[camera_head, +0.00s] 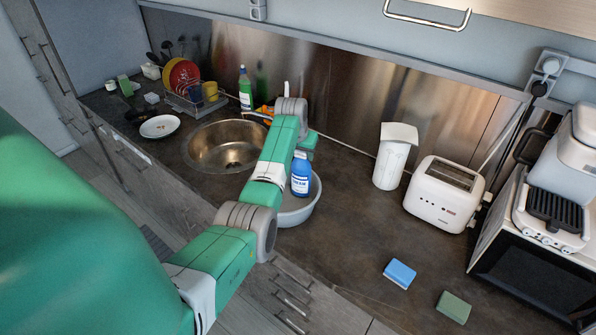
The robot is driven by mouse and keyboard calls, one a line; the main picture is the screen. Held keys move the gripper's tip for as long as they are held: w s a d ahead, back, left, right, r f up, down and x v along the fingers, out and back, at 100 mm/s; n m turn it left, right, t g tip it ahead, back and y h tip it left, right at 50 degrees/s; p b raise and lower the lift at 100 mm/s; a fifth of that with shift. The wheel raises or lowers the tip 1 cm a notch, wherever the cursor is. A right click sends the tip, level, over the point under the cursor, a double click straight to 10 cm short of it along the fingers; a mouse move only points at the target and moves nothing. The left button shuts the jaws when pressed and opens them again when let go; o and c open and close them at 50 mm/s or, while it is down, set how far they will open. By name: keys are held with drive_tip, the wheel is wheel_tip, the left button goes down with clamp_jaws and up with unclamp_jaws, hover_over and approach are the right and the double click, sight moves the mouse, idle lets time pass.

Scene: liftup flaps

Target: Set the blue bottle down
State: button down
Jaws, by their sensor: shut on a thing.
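A pale round basin (303,213) shows behind and below the bottle. I cannot tell whether the bottle's base touches the basin or hangs above it. My arm hides the basin's left part.
The sink (226,146) is to the left, with a dish rack (197,103), a white plate (159,126) and a green bottle (245,90). A paper towel roll (391,165) and toaster (444,194) stand to the right. A blue sponge (399,273) lies on the open counter.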

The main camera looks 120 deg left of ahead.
drive_tip(key=shift+f, duration=2.05)
drive_tip(key=shift+f+b, duration=0.15)
drive_tip(key=shift+b, duration=0.15)
drive_tip(key=c, duration=0.7)
unclamp_jaws()
drive_tip(key=shift+c, duration=0.2)
drive_tip(key=p+v, duration=0.2)
drive_tip(key=v, duration=1)
